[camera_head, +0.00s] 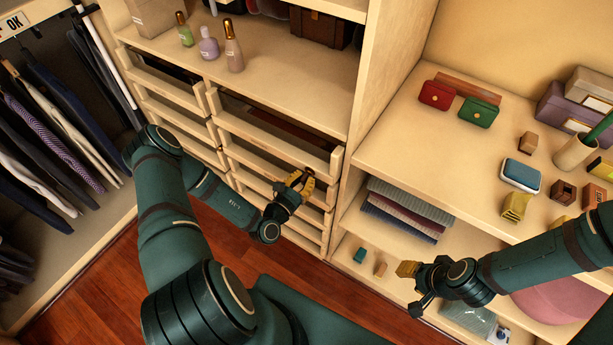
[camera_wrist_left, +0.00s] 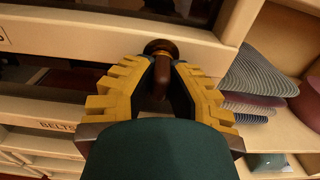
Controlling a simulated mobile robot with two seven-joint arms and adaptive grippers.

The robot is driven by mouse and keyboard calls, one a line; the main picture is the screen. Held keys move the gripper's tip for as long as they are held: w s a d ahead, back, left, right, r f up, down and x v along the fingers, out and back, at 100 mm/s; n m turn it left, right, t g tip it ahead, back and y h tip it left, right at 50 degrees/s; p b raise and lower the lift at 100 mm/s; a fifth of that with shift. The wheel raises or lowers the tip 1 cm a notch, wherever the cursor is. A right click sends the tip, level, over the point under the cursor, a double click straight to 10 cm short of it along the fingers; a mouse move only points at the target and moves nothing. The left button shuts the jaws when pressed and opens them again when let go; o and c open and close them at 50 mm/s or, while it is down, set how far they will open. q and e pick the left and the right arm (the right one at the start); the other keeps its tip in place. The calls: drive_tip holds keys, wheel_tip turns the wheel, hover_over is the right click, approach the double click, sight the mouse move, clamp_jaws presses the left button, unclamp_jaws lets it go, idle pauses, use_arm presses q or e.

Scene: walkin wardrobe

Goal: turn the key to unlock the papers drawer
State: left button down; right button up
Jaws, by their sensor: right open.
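The papers drawer (camera_head: 262,141) is the pale wooden front in the middle column, and its label is not readable from here. A brown key (camera_wrist_left: 161,78) stands out from a round dark lock (camera_wrist_left: 161,47) in a drawer front in the left wrist view. My left gripper (camera_head: 301,181) is at the right end of this front. Its yellow fingers (camera_wrist_left: 162,72) close in on both sides of the key and appear to grip it. The lock is mostly hidden by the gripper in the head view. My right gripper (camera_head: 406,269) is open and empty, before the lower right shelves.
A drawer labelled BELTS (camera_wrist_left: 55,126) lies just below. Folded cloths (camera_head: 408,208) lie on a shelf to the right. Several bottles (camera_head: 233,50) stand above the drawers. Clothes (camera_head: 50,130) hang at the left. The wooden floor (camera_head: 225,250) shows below the drawers.

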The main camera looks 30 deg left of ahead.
use_arm(q)
drive_tip(key=shift+w, duration=0.15)
idle(0.8)
drive_tip(key=shift+r+m, duration=0.1)
drive_tip(key=shift+m, duration=0.2)
drive_tip(key=shift+m+p, duration=1.35)
drive_tip(key=shift+m, duration=0.15)
drive_tip(key=shift+w+d+m+p, duration=0.15)
drive_tip(key=shift+m+p, duration=1.45)
drive_tip(key=shift+m, duration=1.1)
drive_tip(key=shift+d+m+p, duration=0.15)
drive_tip(key=shift+m+p, duration=0.95)
drive_tip(key=shift+m, duration=1)
drive_tip(key=shift+m+p, duration=1.25)
drive_tip(key=shift+m, duration=1.75)
